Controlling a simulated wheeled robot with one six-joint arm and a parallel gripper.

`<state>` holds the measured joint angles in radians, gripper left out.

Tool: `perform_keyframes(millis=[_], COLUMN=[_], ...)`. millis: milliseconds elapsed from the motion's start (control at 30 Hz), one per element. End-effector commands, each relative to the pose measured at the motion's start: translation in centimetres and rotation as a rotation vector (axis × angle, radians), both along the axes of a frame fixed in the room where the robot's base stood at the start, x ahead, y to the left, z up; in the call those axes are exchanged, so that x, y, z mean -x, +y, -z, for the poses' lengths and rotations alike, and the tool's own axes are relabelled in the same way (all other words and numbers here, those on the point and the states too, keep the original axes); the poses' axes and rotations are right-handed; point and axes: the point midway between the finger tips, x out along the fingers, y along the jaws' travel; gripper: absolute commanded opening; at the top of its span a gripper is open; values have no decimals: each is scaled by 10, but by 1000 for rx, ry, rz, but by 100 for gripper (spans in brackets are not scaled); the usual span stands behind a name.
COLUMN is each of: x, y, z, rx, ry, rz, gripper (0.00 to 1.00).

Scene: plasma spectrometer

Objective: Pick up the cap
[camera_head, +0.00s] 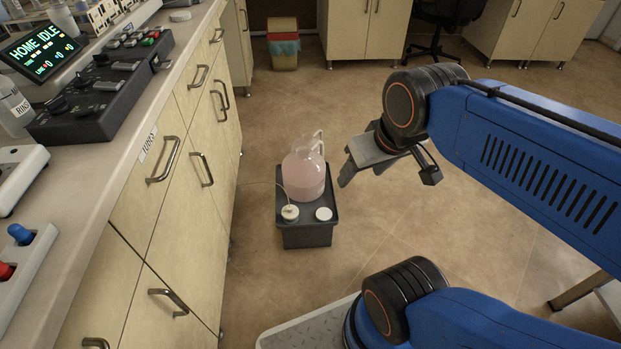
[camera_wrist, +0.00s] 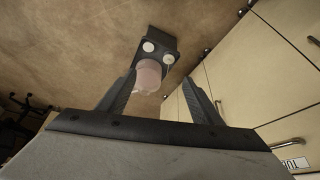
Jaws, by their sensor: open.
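A plain white round cap (camera_head: 324,213) lies on the right front of a dark tub (camera_head: 307,238) on the floor. Left of it is a second white cap (camera_head: 290,212) with a thin tube attached. A jug of pinkish liquid (camera_head: 305,178) stands just behind both. In the wrist view, the plain cap (camera_wrist: 148,46) and tubed cap (camera_wrist: 168,59) show beyond the jug (camera_wrist: 149,76). My gripper (camera_head: 388,176) is open and empty, above and to the right of the jug in the head view. Its spread fingers (camera_wrist: 159,78) frame the jug in the wrist view, apart from it.
A cabinet row (camera_head: 180,200) with protruding handles runs along the left, under a counter with a control box (camera_head: 100,90) and bottles. A small bin (camera_head: 283,50) stands at the back. Floor (camera_head: 440,215) right of the tub is clear.

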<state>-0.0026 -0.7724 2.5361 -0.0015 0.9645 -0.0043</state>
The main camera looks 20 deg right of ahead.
Motion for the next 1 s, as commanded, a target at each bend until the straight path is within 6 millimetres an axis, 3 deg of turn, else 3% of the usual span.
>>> perform_keyframes(millis=[167,467,767,1000], x=[-17,-76,-134,-176], y=[-2,-8,-18,-28], z=[4,26,61,100], rx=[28,120,198,246], ry=[22,85,146,194], rz=[-58,-282,-517,-710], gripper=[60,60,60,60])
